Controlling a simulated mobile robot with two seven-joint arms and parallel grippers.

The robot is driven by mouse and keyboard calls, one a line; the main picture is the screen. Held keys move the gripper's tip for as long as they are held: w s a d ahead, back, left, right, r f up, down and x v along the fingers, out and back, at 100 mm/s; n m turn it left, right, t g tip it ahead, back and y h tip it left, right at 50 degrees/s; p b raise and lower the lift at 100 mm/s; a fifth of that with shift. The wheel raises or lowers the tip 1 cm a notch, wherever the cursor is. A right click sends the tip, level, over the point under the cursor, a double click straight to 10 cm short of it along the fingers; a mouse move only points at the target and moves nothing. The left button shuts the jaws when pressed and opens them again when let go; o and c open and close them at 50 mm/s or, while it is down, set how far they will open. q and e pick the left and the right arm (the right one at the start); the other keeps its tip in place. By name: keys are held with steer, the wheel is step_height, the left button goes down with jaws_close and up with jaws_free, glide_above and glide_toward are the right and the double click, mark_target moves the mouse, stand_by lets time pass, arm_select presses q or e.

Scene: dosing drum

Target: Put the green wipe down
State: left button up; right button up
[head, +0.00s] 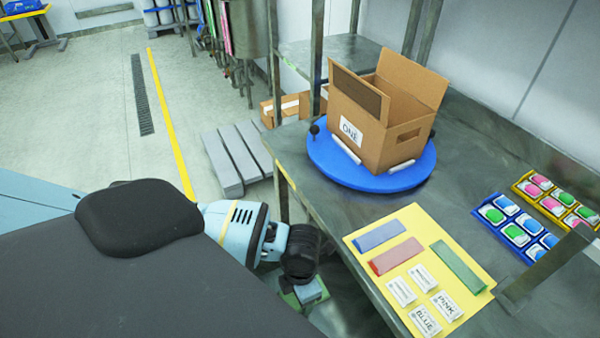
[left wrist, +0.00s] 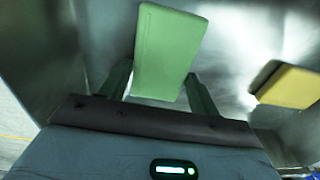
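The green wipe (left wrist: 168,52) is a flat, light green block between the two fingers of my left gripper (left wrist: 160,82) in the left wrist view. The fingers appear to touch its two long sides, and its far end sticks out beyond them. In the head view my left gripper (head: 308,292) points down beside the table's front edge, below the tabletop. Patches of green show around it there, but the wipe's outline is mostly hidden. My right gripper is not in view.
A box marked ONE (head: 378,125) stands on a blue turntable (head: 325,165). A yellow board (head: 408,248) holds coloured strips and labels. Blue (head: 483,217) and yellow (head: 526,193) trays hold coloured packs. The left wrist view shows a yellow block (left wrist: 290,87) near metal surfaces.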

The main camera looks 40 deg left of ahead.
arm_select(q)
steer(key=o, duration=0.3)
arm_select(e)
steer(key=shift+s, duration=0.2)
arm_select(q)
steer(key=shift+r, duration=0.1)
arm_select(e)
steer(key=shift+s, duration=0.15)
arm_select(q)
steer(key=r+p, duration=0.1)
steer(key=r, duration=1.1)
steer(key=shift+w+r, duration=0.1)
steer(key=shift+w, duration=0.1)
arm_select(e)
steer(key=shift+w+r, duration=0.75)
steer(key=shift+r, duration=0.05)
